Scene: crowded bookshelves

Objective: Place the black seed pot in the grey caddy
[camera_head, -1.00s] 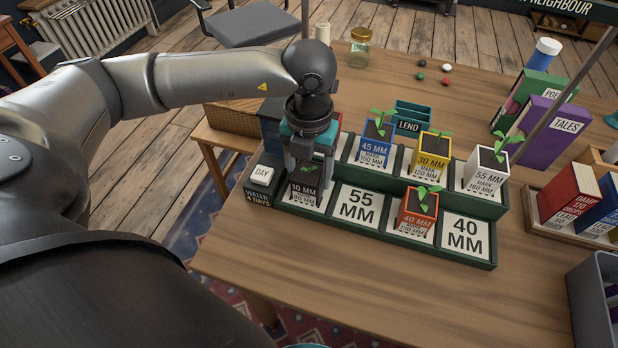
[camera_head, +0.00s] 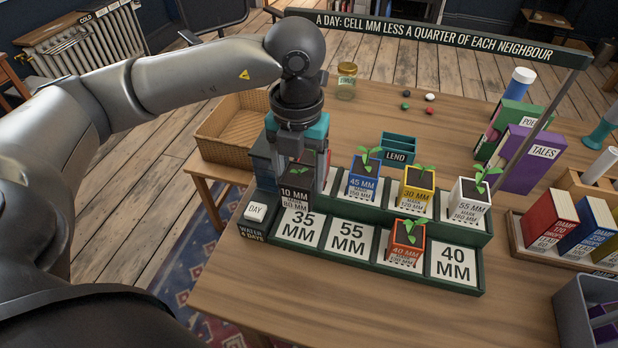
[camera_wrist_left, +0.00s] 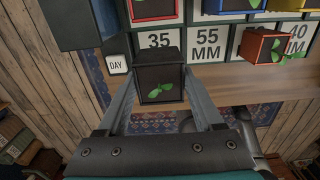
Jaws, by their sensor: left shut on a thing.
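The black seed pot (camera_head: 296,189), marked 10 MM, has a green seedling that shows in the wrist view (camera_wrist_left: 160,88). My left gripper (camera_wrist_left: 160,95) is shut on the pot, with a finger on either side. It holds the pot upright just above the front row of the green tray, over the back part of the 35 MM cell. A grey caddy (camera_head: 567,318) stands at the lower right edge of the head view, cut off by the frame, with purple items inside. My right gripper is out of view.
The green tray (camera_head: 480,280) holds blue (camera_head: 363,182), yellow (camera_head: 417,188), white (camera_head: 469,202) and orange (camera_head: 406,240) pots. A sign (camera_head: 440,36) spans above on posts. The front table is clear.

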